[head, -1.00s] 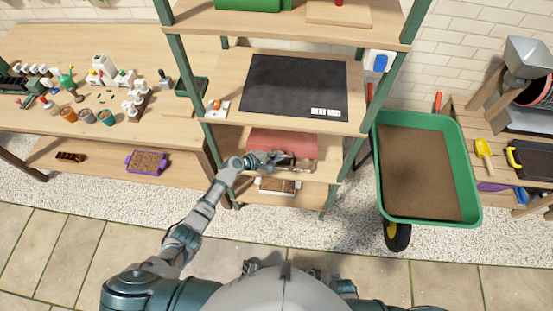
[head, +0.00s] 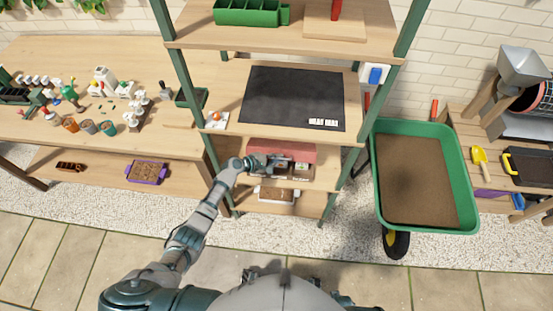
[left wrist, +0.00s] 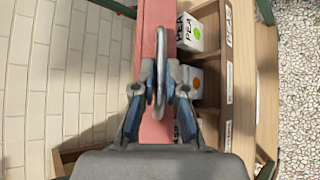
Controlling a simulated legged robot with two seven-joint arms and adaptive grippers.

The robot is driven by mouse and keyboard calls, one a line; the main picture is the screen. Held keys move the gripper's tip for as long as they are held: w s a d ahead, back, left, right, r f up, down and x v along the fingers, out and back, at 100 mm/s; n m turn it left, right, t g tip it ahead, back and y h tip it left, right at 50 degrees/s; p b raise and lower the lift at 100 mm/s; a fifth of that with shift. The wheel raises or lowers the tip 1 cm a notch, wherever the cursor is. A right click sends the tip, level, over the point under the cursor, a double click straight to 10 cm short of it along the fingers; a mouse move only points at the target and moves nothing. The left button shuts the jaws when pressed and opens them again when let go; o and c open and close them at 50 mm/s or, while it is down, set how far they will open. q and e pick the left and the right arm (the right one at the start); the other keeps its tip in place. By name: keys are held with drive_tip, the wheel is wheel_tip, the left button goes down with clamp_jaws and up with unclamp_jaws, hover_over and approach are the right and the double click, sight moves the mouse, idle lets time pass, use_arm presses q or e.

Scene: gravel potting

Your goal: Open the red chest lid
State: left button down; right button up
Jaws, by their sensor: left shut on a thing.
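The red chest lid (head: 296,152) is on the middle lower shelf of the rack in the head view. It is tilted up, and the chest's wooden box (head: 303,174) is exposed below it. In the left wrist view the lid (left wrist: 152,30) runs as a red strip with a grey metal handle (left wrist: 161,45). The open chest (left wrist: 229,80) lies to its right, with white packets (left wrist: 190,32) marked PEA inside. My left gripper (head: 272,163) is shut on the handle, its fingers (left wrist: 160,84) on either side of it. My right gripper is not in view.
A shelf with a black mat (head: 292,98) is above the chest. A green wheelbarrow (head: 465,190) stands to the right, and a workbench (head: 60,125) to the left.

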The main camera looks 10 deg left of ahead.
use_arm(q)
drive_tip(key=c, duration=1.2)
unclamp_jaws()
drive_tip(key=shift+d, duration=0.1)
drive_tip(key=v, duration=1.1)
drive_tip(key=shift+s+a, duration=0.2)
drive_tip(key=shift+a, duration=0.15)
drive_tip(key=shift+r, duration=0.15)
